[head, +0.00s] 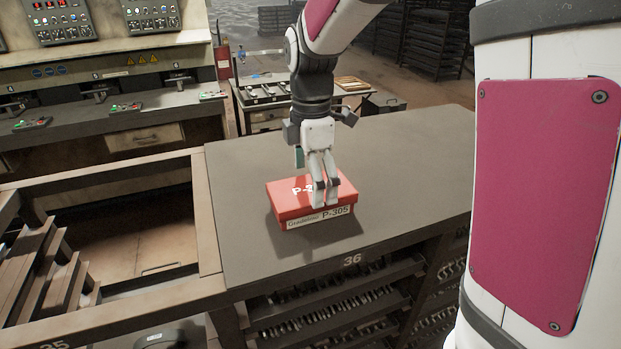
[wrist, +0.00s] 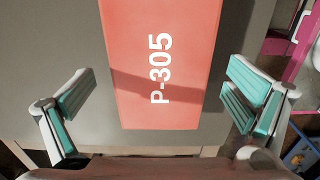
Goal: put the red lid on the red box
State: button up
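The red box (head: 298,222) stands on the grey tabletop, with a white "P-305" label on its front side. The red lid (head: 288,192) lies flat over the top of the box and looks level; I cannot tell how closely its edges fit. In the wrist view the lid (wrist: 165,65) shows from above with "P-305" in white. My gripper (head: 322,201) is over the lid and hides part of it in the head view. In the wrist view my gripper (wrist: 165,97) is open, its teal-padded fingers wide apart on either side of the lid and clear of it.
The grey table (head: 420,150) is clear around the box. Racks of metal parts (head: 330,310) sit below its front edge. A control bench (head: 110,110) stands at the back left, and a small table with tools (head: 265,95) is behind.

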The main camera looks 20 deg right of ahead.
jog(key=shift+r, duration=0.1)
notch_tip(320, 180, up, 12)
dwell(0.7)
dwell(0.4)
jog(key=s+f+m+t+b, duration=0.1)
jog(key=s+f+m+t, duration=0.1)
jog(key=s+m, duration=0.7)
jog(key=s+f+m+t+b, duration=0.1)
jog(key=s+f+m+t, duration=0.2)
jog(key=s+m, duration=0.6)
jog(key=shift+t, duration=0.3)
